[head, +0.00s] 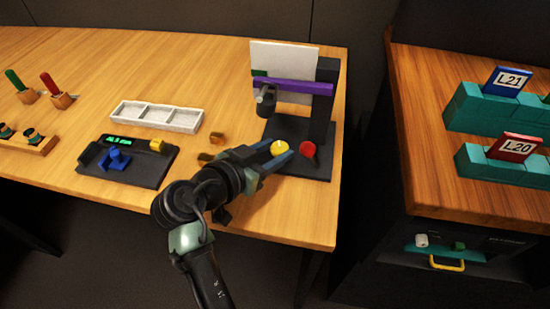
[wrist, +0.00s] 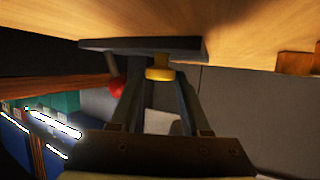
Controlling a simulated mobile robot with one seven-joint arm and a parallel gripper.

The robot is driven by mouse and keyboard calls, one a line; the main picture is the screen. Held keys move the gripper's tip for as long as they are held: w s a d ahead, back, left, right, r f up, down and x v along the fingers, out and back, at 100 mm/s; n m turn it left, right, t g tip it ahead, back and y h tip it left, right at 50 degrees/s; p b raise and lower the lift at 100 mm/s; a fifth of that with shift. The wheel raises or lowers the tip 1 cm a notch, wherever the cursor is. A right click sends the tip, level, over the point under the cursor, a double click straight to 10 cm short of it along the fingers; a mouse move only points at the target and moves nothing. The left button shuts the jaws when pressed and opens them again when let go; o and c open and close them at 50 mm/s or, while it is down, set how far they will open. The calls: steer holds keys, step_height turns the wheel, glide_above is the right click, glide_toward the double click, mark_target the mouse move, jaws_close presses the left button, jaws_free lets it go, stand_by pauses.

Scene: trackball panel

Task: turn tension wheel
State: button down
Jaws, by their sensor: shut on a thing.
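The yellow wheel (head: 279,146), which I take as the tension wheel, is on the dark base (head: 323,166) of a machine near the table's right edge. My gripper (head: 281,149) reaches in from the left and has a finger on each side of the wheel, shut on it. In the wrist view the yellow wheel (wrist: 159,74) shows between the two fingers (wrist: 160,88), under the tilted dark base (wrist: 150,45). The fingers hide part of the wheel's sides. Any mark showing its turn is too small to read.
A red knob (head: 308,149) is close to the right of my fingers. The machine's dark column (head: 324,105) and purple bar (head: 295,87) stand behind. Yellow-brown blocks (head: 217,138), a white tray (head: 157,116) and a black panel (head: 125,172) lie to the left.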

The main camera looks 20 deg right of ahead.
steer(key=shift+m+g+h+b, duration=0.35)
steer(key=shift+m+g, duration=0.15)
steer(key=shift+g, duration=0.2)
steer(key=c, duration=0.7)
jaws_free()
steer(key=shift+a, duration=0.1)
steer(key=p+v, duration=0.1)
steer(key=v, duration=1.1)
steer(key=shift+s+a+r, duration=0.15)
steer(key=shift+s+a, duration=0.05)
steer(key=shift+a, duration=0.1)
